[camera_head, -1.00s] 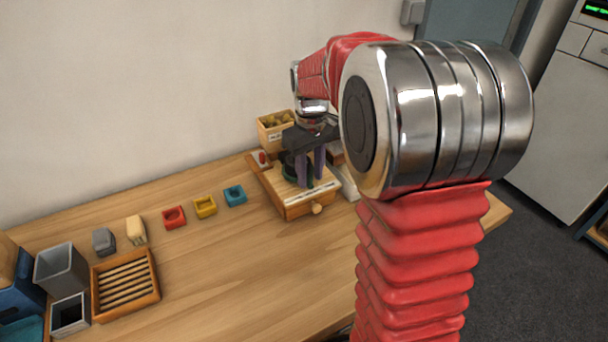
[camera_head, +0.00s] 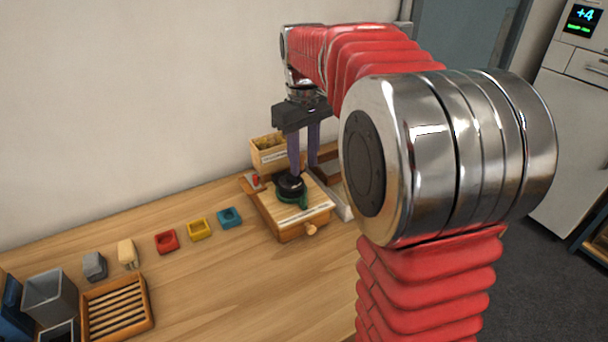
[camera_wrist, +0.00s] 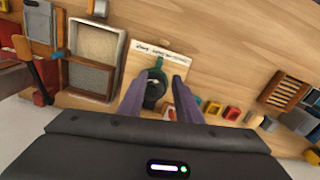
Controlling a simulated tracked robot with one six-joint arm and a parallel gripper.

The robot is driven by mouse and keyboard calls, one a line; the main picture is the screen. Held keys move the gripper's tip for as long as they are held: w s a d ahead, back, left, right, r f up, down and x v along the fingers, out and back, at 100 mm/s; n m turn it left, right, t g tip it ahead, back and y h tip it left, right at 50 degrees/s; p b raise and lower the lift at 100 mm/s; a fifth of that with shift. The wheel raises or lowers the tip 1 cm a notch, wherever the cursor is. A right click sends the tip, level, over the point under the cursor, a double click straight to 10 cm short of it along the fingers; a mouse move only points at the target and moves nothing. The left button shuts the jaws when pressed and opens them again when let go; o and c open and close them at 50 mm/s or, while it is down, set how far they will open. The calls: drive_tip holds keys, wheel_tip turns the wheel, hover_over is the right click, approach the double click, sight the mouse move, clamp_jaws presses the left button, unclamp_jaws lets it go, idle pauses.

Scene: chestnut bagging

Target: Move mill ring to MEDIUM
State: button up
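The mill is a wooden box with a small round knob (camera_head: 310,229) on its front drawer and a pale label strip on top. The mill ring (camera_head: 303,199) is dark green, around the base of a black round part (camera_head: 290,186) on top of the mill. In the wrist view the green ring (camera_wrist: 157,71) has a tab pointing to the label strip (camera_wrist: 161,53); the lettering is too small to read. My gripper (camera_head: 303,168) is open and empty just above the mill, with its purple fingers apart. The wrist view shows them on both sides of the ring.
A wooden bin (camera_head: 268,156) of chestnuts stands behind the mill. Red (camera_head: 166,241), yellow (camera_head: 199,230) and blue (camera_head: 229,217) small blocks lie to the left. A slatted wooden tray (camera_head: 118,310) and grey container (camera_head: 50,295) are further left. The table front is clear.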

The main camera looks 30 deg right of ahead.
drive_tip(key=shift+r, duration=1.3)
